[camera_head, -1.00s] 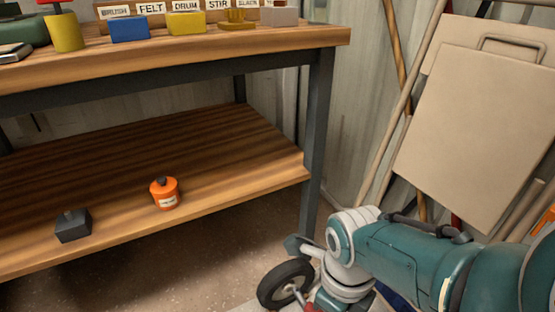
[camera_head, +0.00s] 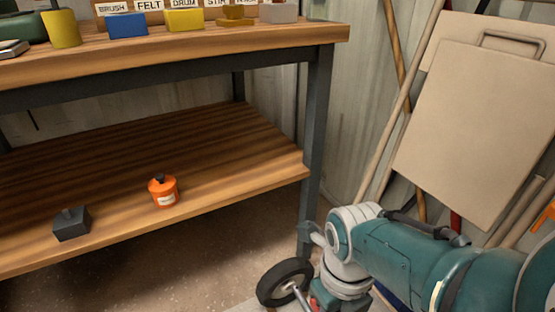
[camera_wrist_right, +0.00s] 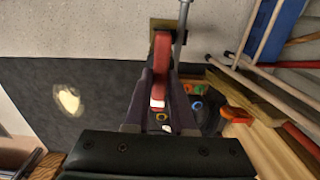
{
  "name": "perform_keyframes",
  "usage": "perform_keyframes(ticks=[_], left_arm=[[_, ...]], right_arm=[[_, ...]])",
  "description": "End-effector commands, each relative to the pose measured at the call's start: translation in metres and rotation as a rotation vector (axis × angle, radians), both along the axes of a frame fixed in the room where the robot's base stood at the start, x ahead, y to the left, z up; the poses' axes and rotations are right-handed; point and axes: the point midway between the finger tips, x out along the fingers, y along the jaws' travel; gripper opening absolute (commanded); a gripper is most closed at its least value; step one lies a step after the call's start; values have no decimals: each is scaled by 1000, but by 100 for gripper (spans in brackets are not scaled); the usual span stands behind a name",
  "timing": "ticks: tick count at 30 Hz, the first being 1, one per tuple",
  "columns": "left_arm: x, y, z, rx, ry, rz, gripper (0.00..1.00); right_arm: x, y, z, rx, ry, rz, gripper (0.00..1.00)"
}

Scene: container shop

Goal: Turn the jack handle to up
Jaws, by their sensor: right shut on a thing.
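In the right wrist view, a red bar (camera_wrist_right: 161,50), which looks like the jack handle, runs up from between the fingers of my right gripper (camera_wrist_right: 161,82). The gripper is shut on it. A grey metal rod (camera_wrist_right: 182,22) stands beside its far end, over a small brass-coloured plate. My left gripper is in neither view.
A wooden workbench (camera_head: 180,66) with a lower shelf (camera_head: 150,160) stands at left. The shelf holds an orange pot (camera_head: 163,191) and a dark block (camera_head: 72,225). Beige panels (camera_head: 470,130) and poles lean at right. Bare floor shows below the shelf.

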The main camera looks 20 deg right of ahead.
Motion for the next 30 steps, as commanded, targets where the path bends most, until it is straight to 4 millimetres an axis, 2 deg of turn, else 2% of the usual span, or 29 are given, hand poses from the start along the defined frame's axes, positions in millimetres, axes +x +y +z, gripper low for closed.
perform_keyframes(ticks=[4, 5, 12, 19, 22, 26, 30], left_arm=[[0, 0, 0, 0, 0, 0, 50], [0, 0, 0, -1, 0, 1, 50], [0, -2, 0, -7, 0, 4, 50], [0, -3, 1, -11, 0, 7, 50], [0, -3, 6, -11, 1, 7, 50], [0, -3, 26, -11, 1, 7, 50], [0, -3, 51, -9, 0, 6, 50]], right_arm=[[1, 0, 1, 1, -2, -3, 0], [1, 0, 1, 1, -2, -3, 25], [0, 0, 0, 1, -1, -1, 52], [0, 0, 0, 0, 0, 0, 52], [0, 0, 7, 0, -1, 0, 52], [0, 0, 28, 0, 0, 0, 52], [0, 0, 58, 1, -1, -1, 52]])
